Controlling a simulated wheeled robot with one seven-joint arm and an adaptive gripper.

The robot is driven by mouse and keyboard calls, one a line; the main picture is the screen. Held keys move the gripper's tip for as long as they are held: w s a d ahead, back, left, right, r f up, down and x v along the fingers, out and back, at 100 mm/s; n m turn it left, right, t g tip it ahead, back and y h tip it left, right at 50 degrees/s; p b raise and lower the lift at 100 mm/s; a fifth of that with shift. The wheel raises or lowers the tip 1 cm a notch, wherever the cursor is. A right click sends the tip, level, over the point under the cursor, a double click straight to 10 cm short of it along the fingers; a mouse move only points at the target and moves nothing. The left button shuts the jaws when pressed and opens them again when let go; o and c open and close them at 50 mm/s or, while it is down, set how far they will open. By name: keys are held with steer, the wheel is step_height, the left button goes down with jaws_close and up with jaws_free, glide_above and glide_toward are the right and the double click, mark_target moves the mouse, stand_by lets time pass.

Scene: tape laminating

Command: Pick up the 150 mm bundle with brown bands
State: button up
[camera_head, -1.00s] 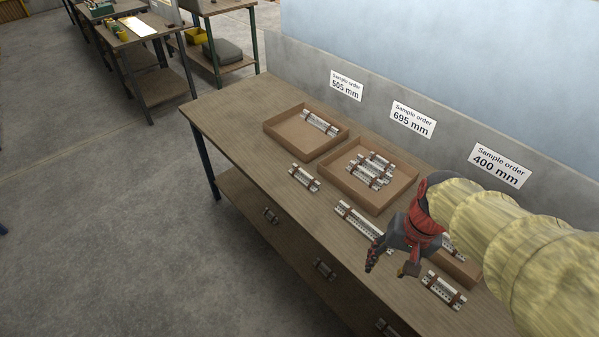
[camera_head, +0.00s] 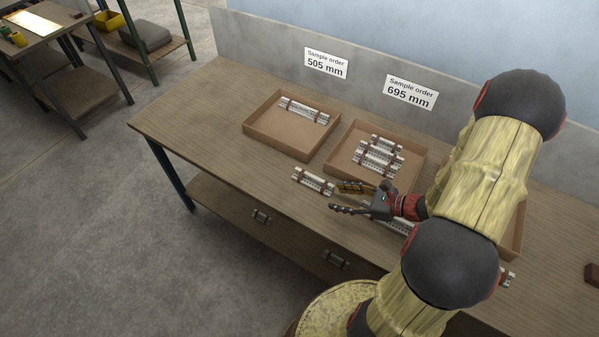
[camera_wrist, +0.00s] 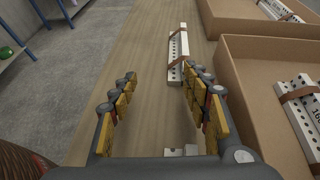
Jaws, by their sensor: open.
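A short pale bundle with brown bands (camera_head: 314,181) lies on the table in front of the two boxes. The same bundle shows ahead of my fingers in the wrist view (camera_wrist: 178,52). Its size marking is not readable. My gripper (camera_head: 337,197) is open and empty, just right of this bundle, fingers pointing left towards it. In the wrist view the bundle lies beyond my fingertips (camera_wrist: 160,74), nearer the right finger. Another banded bundle (camera_head: 399,226) lies under my wrist and is partly hidden.
A cardboard box (camera_head: 262,137) at left holds one bundle. The middle box (camera_head: 344,148) holds several; its wall (camera_wrist: 245,100) stands close right of my fingers. A third box (camera_head: 516,232) is mostly behind my arm. Bare tabletop lies left of the loose bundle (camera_head: 205,125).

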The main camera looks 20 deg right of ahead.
mark_target(311, 182)
steer(key=shift+w+d+r+m+t+h, duration=0.15)
steer(key=shift+w+d+r+m+t, duration=0.15)
steer(key=shift+w, duration=0.25)
steer(key=shift+w+d+r+m+t+h, duration=0.2)
steer(key=shift+w+d, duration=0.15)
steer(key=shift+w, duration=0.3)
steer(key=b+x, duration=0.3)
steer(key=x, duration=0.4)
steer(key=shift+w+f, duration=0.15)
steer(key=c, duration=0.3)
jaws_close()
